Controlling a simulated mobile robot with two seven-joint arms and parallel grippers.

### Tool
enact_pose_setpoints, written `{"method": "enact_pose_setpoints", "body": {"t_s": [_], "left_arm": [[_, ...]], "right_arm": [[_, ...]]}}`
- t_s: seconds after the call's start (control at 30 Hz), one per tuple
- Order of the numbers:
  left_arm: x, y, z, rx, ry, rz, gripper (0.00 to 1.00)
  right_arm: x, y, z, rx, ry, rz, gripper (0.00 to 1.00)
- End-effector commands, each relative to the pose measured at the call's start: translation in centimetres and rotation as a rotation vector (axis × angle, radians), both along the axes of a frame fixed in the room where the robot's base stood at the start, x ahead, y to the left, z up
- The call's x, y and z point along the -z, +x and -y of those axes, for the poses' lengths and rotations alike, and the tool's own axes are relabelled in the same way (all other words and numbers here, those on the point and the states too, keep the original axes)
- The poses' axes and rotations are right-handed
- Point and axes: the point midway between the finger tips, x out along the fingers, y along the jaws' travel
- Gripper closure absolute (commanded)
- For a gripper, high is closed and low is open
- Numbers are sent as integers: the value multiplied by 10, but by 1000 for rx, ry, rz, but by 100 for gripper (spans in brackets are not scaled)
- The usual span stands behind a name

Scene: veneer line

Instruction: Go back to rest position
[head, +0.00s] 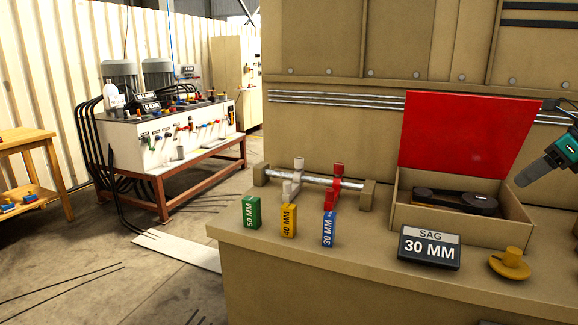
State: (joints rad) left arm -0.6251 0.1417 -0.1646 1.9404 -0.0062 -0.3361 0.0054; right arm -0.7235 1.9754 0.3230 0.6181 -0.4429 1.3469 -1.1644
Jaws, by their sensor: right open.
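My right gripper (528,175) comes in from the right edge in the head view, with teal and dark parts and a grey finger pointing down and left. It is open, and I see nothing in it. It is above the right side of an open tan box (440,228) and apart from it. The box has a raised red lid (455,133) and a dark belt-like part (455,200) inside. My left gripper is not in view.
On the tan bench (330,262) stand green (251,212), yellow (288,220) and blue (328,228) marked blocks, a "SAG 30 MM" sign (429,248) and a yellow knob-like piece (509,264). A metal bar (310,179) with white and red clamps lies behind. Open floor is at left.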

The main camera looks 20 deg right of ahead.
Motion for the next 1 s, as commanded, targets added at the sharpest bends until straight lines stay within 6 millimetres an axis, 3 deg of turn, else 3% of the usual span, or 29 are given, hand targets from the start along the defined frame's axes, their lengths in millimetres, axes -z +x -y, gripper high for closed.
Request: {"method": "enact_pose_setpoints", "body": {"t_s": [0.03, 0.13, 0.23, 0.37, 0.47, 0.6, 0.7, 0.87, 1.0], "left_arm": [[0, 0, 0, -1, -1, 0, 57], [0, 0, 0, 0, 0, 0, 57], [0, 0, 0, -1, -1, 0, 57], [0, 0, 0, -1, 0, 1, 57], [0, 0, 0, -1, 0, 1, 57], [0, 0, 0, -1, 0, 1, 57], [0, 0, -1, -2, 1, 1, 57], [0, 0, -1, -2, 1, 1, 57], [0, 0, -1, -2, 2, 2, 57]], "right_arm": [[37, -14, 8, 80, 77, 1, 52], [103, -36, 15, 252, 227, 11, 52], [169, -60, 9, 430, 386, 16, 52], [250, -89, -17, 665, 606, 10, 52], [306, -110, -51, 849, 784, -6, 52], [371, -133, -115, 1112, 1044, -48, 52], [406, -145, -170, 1301, 1235, -94, 52], [438, -154, -269, 1600, 1545, -207, 52], [441, -154, -359, 1852, 1808, -349, 52]]}}
